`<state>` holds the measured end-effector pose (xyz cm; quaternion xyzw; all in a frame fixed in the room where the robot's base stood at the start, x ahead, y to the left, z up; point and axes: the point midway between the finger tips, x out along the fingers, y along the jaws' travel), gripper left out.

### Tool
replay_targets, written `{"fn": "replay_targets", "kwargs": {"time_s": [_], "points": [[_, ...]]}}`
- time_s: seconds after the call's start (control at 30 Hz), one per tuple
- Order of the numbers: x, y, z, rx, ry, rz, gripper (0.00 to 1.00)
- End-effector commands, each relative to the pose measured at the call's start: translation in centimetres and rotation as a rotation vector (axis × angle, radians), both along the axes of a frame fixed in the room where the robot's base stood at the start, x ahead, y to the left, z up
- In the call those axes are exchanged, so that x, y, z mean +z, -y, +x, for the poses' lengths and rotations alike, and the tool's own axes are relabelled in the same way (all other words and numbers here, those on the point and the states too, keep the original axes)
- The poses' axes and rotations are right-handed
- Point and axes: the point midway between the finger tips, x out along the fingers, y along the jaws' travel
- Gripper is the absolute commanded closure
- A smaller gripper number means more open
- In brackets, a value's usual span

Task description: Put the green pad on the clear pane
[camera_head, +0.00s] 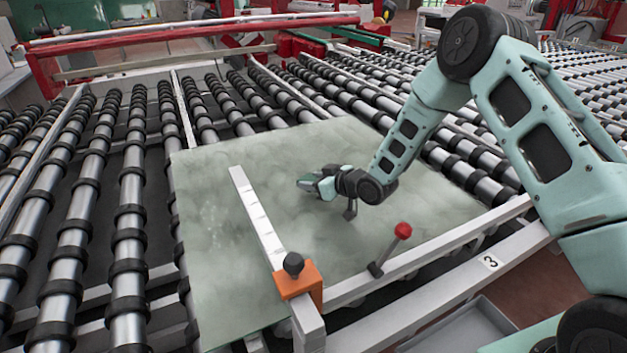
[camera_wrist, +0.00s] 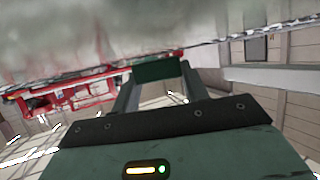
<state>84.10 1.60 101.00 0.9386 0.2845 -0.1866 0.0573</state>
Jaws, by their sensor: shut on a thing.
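The clear pane (camera_head: 330,255), a large pale greenish sheet, lies flat on the roller conveyor. In the wrist view the pane (camera_wrist: 120,25) fills the top, blurred. My gripper (camera_wrist: 160,80) is shut on the green pad (camera_wrist: 157,70), a small dark green block between the two fingers. In the head view my gripper (camera_head: 316,184) is over the middle of the pane, right of the white ruler bar. The pad is hard to make out there. I cannot tell whether it touches the glass.
A white marked ruler bar (camera_head: 256,212) lies across the pane, with an orange block (camera_head: 298,280) and black knob at its near end. A red-knobbed lever (camera_head: 402,231) stands at the pane's near edge. Rollers (camera_head: 130,215) surround the pane. A grey tray (camera_head: 470,330) is below.

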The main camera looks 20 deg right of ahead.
Motion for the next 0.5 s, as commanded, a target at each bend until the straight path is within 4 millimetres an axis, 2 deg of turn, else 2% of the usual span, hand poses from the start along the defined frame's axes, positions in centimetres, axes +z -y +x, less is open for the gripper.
{"fn": "replay_targets", "kwargs": {"time_s": [0.5], "points": [[-1.5,0.0,-0.1,0.001,-0.003,-0.001,0.8]]}}
